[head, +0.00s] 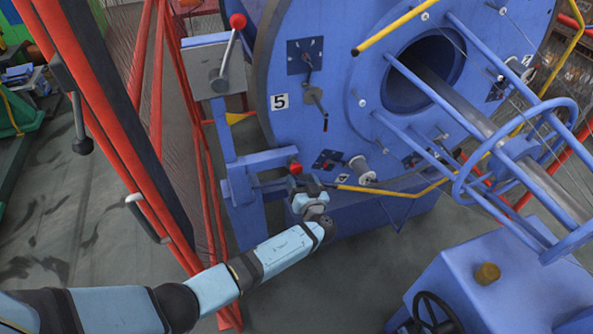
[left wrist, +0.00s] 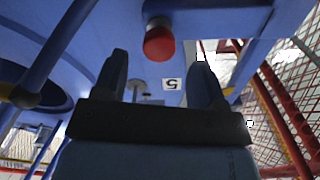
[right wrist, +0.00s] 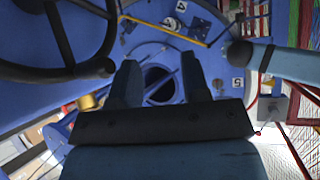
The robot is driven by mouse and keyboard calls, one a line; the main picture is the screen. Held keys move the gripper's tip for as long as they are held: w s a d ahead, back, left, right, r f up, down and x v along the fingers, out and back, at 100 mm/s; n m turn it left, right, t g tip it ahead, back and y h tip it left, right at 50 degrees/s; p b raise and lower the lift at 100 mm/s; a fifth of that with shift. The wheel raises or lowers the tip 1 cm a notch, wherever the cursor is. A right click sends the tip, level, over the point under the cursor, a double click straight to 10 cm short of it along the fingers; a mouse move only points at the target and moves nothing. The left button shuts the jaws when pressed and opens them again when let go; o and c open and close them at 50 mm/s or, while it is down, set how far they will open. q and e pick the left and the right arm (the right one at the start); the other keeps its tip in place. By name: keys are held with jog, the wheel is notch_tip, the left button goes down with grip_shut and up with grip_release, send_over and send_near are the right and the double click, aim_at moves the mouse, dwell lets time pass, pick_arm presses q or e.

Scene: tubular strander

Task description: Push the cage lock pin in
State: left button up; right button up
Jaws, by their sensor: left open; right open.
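The cage lock pin shows as a red knob (head: 295,167) on a blue bracket beside the large blue cage disc. My left gripper (head: 304,187) is just below and in front of the knob in the head view. In the left wrist view the red knob (left wrist: 159,42) lies ahead between the two open fingers (left wrist: 160,65), with nothing held. I cannot tell whether the fingers touch it. The pin's shaft is mostly hidden behind the knob. My right gripper (right wrist: 158,62) is open and empty, facing the disc from farther back; it does not show in the head view.
The blue cage disc (head: 350,110) carries a "5" label (head: 279,102). A red-balled lever (head: 237,21) stands above on a grey box. A red mesh guard (head: 205,190) is at left. A blue cabinet (head: 455,270) with a black handwheel (head: 437,312) is at lower right.

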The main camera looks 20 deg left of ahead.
pick_arm(q)
jog(key=v, duration=0.7)
jog(key=shift+b, duration=0.35)
